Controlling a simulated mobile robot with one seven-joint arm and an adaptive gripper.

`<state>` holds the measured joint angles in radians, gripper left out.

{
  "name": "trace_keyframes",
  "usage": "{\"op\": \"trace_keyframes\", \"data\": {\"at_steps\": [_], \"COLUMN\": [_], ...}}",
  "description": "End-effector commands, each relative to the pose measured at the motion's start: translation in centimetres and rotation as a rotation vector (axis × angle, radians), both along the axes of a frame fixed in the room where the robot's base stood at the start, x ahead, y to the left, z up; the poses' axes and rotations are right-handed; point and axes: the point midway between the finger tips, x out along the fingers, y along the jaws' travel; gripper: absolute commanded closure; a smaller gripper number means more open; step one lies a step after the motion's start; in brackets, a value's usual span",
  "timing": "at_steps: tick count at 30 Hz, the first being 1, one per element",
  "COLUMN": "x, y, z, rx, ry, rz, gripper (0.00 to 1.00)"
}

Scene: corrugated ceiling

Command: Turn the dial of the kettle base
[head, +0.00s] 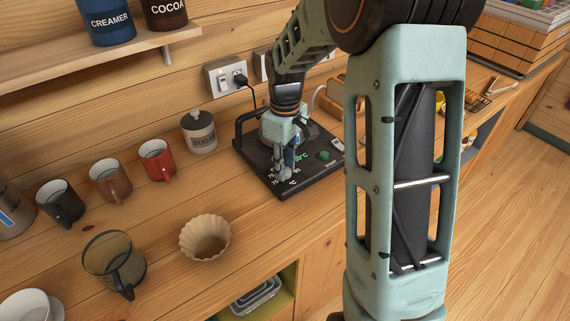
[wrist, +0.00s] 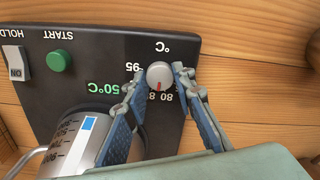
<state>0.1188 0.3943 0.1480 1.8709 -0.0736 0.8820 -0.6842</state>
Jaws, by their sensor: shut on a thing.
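The kettle base (head: 262,172) is a black panel on the counter by the wall; it also fills much of the wrist view (wrist: 105,48). Its round grey-white dial (wrist: 159,74) has a red mark that points toward the printed numbers around 80. A green readout says 50°C. My gripper (wrist: 160,78) has a fingertip on each side of the dial and is shut on it. In the head view my gripper (head: 287,165) points down over the base and hides the dial. A silver kettle (wrist: 92,140) with a blue-striped gauge shows partly behind the left finger.
A green START button (wrist: 59,61) and a white ON switch (wrist: 17,62) are on the panel. A sugar jar (head: 200,133), a red mug (head: 157,160), several other cups and a fluted dripper (head: 205,238) stand left. A cord runs to the wall outlet (head: 226,78).

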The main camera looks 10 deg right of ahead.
Motion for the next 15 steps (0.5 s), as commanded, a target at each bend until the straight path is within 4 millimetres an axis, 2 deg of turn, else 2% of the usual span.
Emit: {"op": "trace_keyframes", "data": {"at_steps": [6,15], "x": [0.07,0.06], "y": [0.01,0.04], "z": [0.15,0.13], "rx": [0.001,0.001], "ry": [-0.002,-0.002], "rz": [0.179,0.344], "gripper": [1.00,1.00]}}
